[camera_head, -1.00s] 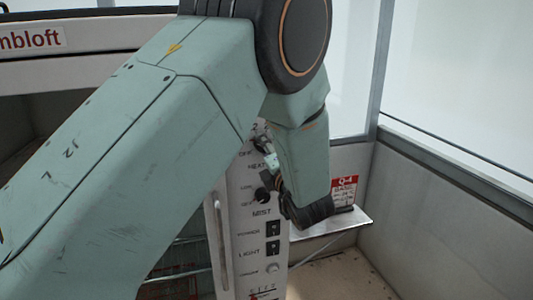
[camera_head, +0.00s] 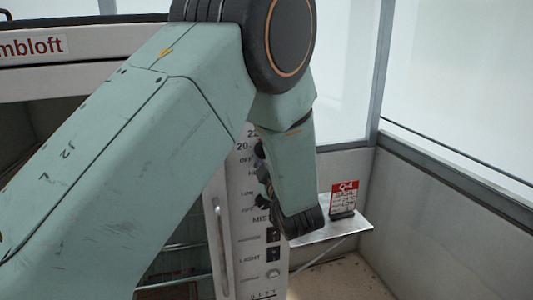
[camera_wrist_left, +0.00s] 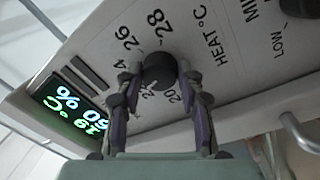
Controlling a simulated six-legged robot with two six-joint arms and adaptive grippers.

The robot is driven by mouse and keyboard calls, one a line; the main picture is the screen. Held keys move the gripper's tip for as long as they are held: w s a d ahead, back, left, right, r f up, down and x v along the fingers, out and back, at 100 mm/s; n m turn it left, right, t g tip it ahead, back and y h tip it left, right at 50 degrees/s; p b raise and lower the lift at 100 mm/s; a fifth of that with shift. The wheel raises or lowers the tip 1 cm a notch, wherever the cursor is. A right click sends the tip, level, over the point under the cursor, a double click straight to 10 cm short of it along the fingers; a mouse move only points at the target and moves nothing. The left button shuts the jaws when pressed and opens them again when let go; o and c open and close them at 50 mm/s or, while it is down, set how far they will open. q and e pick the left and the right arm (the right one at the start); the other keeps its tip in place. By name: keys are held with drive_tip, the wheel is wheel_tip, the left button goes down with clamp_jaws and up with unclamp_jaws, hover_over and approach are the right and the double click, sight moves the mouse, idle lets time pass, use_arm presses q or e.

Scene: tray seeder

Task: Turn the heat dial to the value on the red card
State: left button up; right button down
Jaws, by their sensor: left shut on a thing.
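The heat dial (camera_wrist_left: 160,72) is a round black knob on a pale panel, with numbers from 20 to 28 around it. My left gripper (camera_wrist_left: 161,80) is shut on it, one finger on each side. A pale mark shows at the dial's lower-left edge in the wrist view, near the low numbers; its exact setting is unclear. In the head view my left gripper (camera_head: 264,172) is partly hidden by its own wrist in front of the panel. The red card (camera_head: 345,197) stands upright on a small shelf, its smaller print unreadable. My right gripper is not in view.
Beside the dial is a lit display (camera_wrist_left: 72,112) with green and white figures. A long door handle (camera_head: 220,240) runs down the panel's left side. A metal shelf (camera_head: 345,228) juts out on the right.

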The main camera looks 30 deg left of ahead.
use_arm(q)
drive_tip(key=shift+r+m+h+p, duration=0.15)
drive_tip(key=shift+m+h+p, duration=0.35)
drive_tip(key=shift+m+p, duration=2.2)
drive_tip(key=m+b, duration=0.2)
drive_tip(key=shift+m, duration=0.4)
drive_tip(key=o, duration=1.2)
drive_tip(key=shift+a, duration=0.1)
wheel_tip(320, 180, up, 10)
drive_tip(key=shift+f, duration=0.1)
